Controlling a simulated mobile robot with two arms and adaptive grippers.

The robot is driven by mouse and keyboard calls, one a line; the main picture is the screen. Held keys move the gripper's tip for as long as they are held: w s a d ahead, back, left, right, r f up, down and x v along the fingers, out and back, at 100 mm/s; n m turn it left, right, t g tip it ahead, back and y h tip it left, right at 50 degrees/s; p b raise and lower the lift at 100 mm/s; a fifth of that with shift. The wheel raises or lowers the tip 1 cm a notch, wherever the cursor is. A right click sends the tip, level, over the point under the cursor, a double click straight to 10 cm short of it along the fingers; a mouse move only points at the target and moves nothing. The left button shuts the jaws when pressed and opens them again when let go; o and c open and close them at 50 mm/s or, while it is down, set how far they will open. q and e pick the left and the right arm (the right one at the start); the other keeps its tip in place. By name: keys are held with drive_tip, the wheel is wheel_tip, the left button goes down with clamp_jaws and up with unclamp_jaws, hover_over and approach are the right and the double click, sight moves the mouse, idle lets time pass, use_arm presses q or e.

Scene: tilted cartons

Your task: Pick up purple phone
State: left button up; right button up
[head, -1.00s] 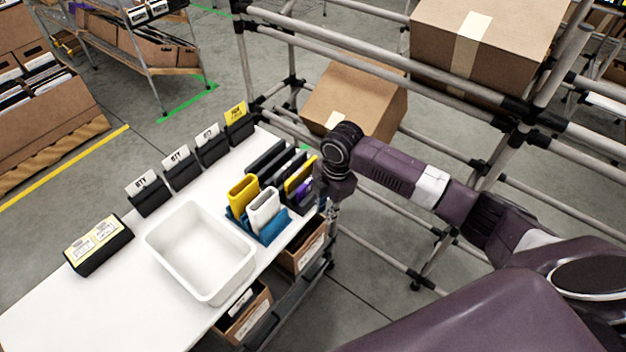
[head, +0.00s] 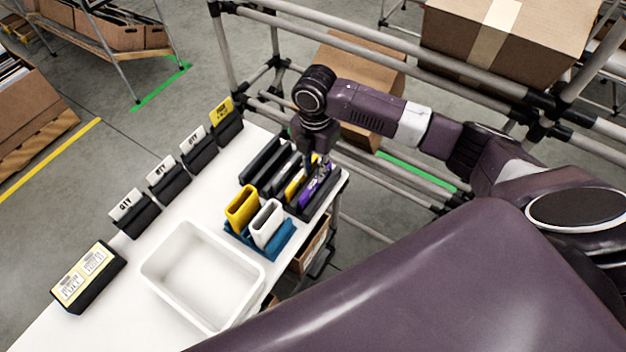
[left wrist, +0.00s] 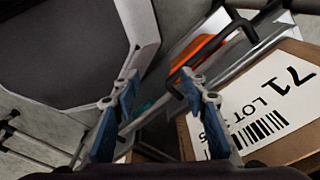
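The purple phone (head: 316,186) stands in the dark rack (head: 330,197) at the right end of the white table, beside a yellow phone (head: 294,187). My right gripper (head: 319,168) points down at the purple phone's upper part, its fingers overlapping it in the head view. The fingers are too small there to tell whether they grip it. My left gripper (left wrist: 158,80) shows only in the left wrist view, with its blue-padded fingers apart and nothing between them.
A blue holder (head: 278,243) with yellow and white items stands close by. An empty white bin (head: 172,255) and several black label holders stand on the table (head: 85,320). Rack pipes run behind my right arm. A labelled carton (left wrist: 265,110) is near my left gripper.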

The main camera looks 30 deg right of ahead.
sight(315, 180)
drive_tip(key=shift+s+d+f+p, duration=0.15)
drive_tip(key=shift+f+p, duration=0.2)
drive_tip(key=shift+f, duration=0.55)
drive_tip(key=f, duration=0.2)
drive_tip(key=shift+w+f, duration=0.2)
drive_tip(key=shift+f, duration=0.15)
drive_tip(key=shift+w+f, duration=0.1)
drive_tip(key=shift+f, duration=0.3)
drive_tip(key=c, duration=0.5)
clamp_jaws()
use_arm(q)
drive_tip(key=shift+s+a+r, duration=0.1)
drive_tip(key=shift+s+r, duration=0.45)
drive_tip(key=shift+r, duration=0.05)
